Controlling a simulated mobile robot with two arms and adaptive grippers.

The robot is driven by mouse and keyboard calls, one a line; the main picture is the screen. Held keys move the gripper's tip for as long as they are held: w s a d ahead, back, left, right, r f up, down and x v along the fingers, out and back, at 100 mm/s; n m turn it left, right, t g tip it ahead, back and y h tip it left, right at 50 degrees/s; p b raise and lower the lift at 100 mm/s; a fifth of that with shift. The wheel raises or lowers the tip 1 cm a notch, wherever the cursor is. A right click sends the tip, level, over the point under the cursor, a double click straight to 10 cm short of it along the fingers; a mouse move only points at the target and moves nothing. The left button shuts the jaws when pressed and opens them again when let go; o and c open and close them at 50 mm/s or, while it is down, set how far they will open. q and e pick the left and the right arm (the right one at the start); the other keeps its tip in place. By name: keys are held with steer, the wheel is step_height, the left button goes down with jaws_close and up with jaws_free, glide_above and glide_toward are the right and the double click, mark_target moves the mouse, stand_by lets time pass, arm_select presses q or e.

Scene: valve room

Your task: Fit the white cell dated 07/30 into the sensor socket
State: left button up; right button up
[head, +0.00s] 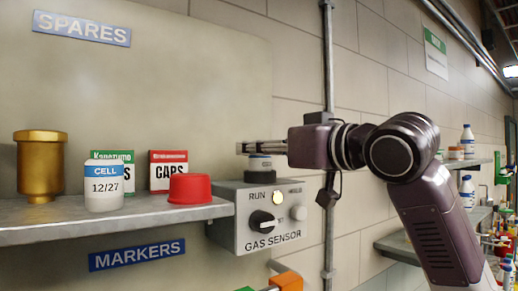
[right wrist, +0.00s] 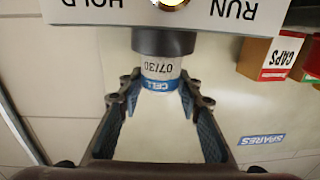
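The white cell dated 07/30 (right wrist: 160,70) has a blue CELL band and stands in a dark round collar, the sensor socket (right wrist: 163,41), on the GAS SENSOR box (head: 240,236). In the head view the cell (head: 259,163) shows small on top of the box, partly hidden by the fingers. My right gripper (head: 246,148) is at the cell's top end. In the right wrist view its two fingers (right wrist: 160,85) stand apart on either side of the cell, with a visible gap to each. The gripper looks open and empty. My left gripper is not in view.
A shelf (head: 120,220) at left holds a brass cup (head: 40,165), another white cell dated 12/27 (head: 104,187), a red cap (head: 190,188) and boxes, one marked CAPS (head: 167,157). The box has a lit lamp (head: 278,197) and black knob (head: 261,221). A vertical pipe (head: 328,70) runs behind my arm.

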steer(key=o, duration=0.3)
